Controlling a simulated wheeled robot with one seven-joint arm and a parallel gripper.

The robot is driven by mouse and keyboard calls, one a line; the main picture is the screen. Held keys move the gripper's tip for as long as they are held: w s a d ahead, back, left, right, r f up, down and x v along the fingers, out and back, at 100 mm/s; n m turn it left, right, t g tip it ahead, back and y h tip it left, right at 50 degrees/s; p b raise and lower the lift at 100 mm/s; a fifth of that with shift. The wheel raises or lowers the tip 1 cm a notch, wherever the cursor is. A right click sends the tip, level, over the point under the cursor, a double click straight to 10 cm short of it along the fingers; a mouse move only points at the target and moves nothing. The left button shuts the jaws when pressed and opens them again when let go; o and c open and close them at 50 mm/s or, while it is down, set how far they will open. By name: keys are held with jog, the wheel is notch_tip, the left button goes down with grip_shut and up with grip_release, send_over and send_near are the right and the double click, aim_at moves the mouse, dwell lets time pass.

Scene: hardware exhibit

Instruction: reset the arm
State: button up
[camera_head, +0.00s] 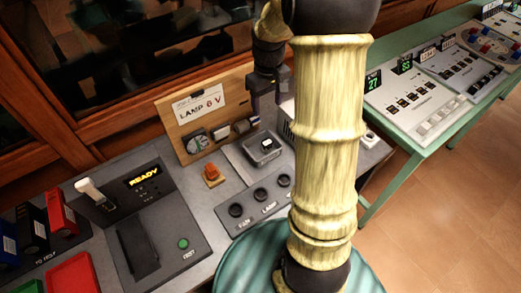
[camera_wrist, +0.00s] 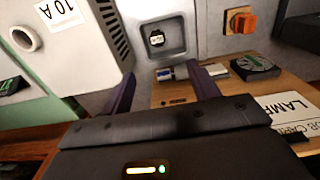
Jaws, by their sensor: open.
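My arm, with pale ribbed yellow links and dark joints, rises through the middle of the head view and hides part of the bench behind it. My gripper (camera_head: 266,98) hangs at the right edge of the wooden LAMP 6 V board (camera_head: 180,108), above the grey bench. In the wrist view my gripper (camera_wrist: 163,88) has its two dark purple fingers apart, with nothing held between them.
An orange knob (camera_head: 212,175) and a panel of round black sockets (camera_head: 262,205) are on the bench. A READY console (camera_head: 150,225) stands left, beside red bins (camera_head: 72,275). A green table (camera_head: 420,130) with control panels is at right. Open floor (camera_head: 440,225) lies below it.

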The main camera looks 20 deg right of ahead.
jog(key=shift+a, duration=0.1)
dwell(0.3)
jog(key=s+a+m+t+p, duration=0.2)
jog(key=s+a, duration=0.8)
jog(key=s, duration=0.3)
jog(key=shift+s+r+t+p, duration=0.3)
jog(key=shift+s+r, duration=0.1)
jog(key=shift+r, duration=0.05)
dwell(0.5)
